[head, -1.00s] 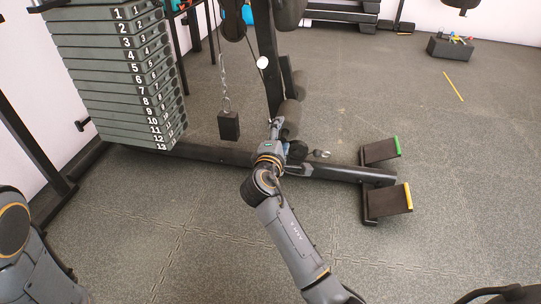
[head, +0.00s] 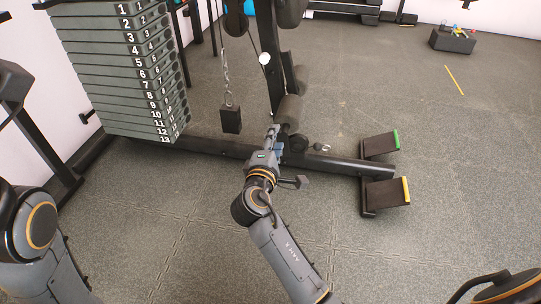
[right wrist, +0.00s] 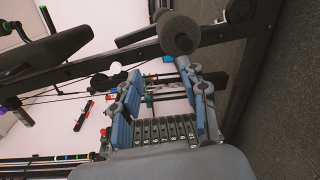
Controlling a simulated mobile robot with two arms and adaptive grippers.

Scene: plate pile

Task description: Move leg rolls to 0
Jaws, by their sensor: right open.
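The leg rolls are dark grey foam cylinders on the machine's upright. A lower roll (head: 289,108) shows in the head view just beyond my right gripper (head: 273,136), and a rounded roll end (right wrist: 178,33) shows in the right wrist view. My right gripper is open, with its two blue-padded fingers apart and nothing between them. It is in front of the lower roll, and I cannot tell whether it touches it. Only part of my left arm shows at the left edge; its gripper is out of view. No marking of the roll setting is readable.
A numbered weight stack (head: 115,70) stands at the left. A black block (head: 231,119) hangs on a chain left of my right gripper. A low black floor beam (head: 335,166) leads to two footplates (head: 387,193). The floor at right is clear, with a tool box (head: 452,42) far back.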

